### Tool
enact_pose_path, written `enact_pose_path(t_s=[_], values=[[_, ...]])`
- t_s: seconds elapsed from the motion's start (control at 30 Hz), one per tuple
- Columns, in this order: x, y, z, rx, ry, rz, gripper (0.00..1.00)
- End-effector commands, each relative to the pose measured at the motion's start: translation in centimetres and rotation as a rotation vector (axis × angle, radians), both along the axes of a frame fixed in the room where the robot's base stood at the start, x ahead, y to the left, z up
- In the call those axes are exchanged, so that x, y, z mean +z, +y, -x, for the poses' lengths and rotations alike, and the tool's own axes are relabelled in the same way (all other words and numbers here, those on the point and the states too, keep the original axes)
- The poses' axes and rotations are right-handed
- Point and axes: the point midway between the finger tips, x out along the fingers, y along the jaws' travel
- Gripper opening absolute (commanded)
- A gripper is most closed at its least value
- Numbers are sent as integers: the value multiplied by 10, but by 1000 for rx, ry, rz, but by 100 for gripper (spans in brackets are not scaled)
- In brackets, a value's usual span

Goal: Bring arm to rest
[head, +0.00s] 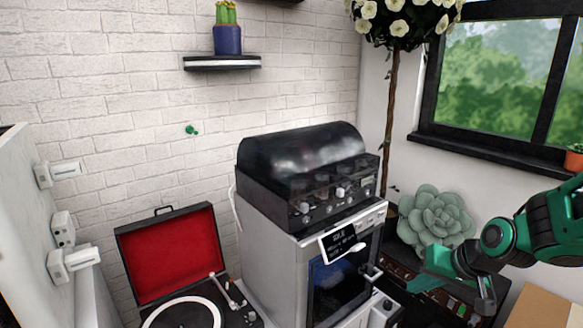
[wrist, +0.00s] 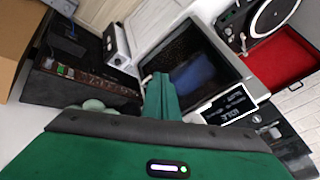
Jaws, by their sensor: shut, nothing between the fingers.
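My green arm (head: 500,240) reaches in from the right side of the head view, bent in front of the window wall. My gripper (wrist: 160,92) points away from the wrist camera with its two green fingers together and nothing between them. In the head view it hangs in front of the large pale succulent and beside the white machine (head: 280,275). In the wrist view the fingers overlap the machine's front, where a dark window (wrist: 190,60) with something blue behind it shows. I cannot tell how far the fingertips are from it.
A black sign (head: 342,242) hangs on the machine, under a dark domed unit (head: 305,150). A red-lined turntable case (head: 170,255) stands open on the left. The succulent (head: 435,215) and a dark panel with knobs (wrist: 85,85) are close to my arm. A cardboard box (head: 540,305) is lower right.

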Motion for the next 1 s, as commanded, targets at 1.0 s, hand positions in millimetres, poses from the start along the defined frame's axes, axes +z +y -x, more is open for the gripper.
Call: enact_pose_path(t_s=[1.0], values=[[55,-112,235,-285,563,161,0]])
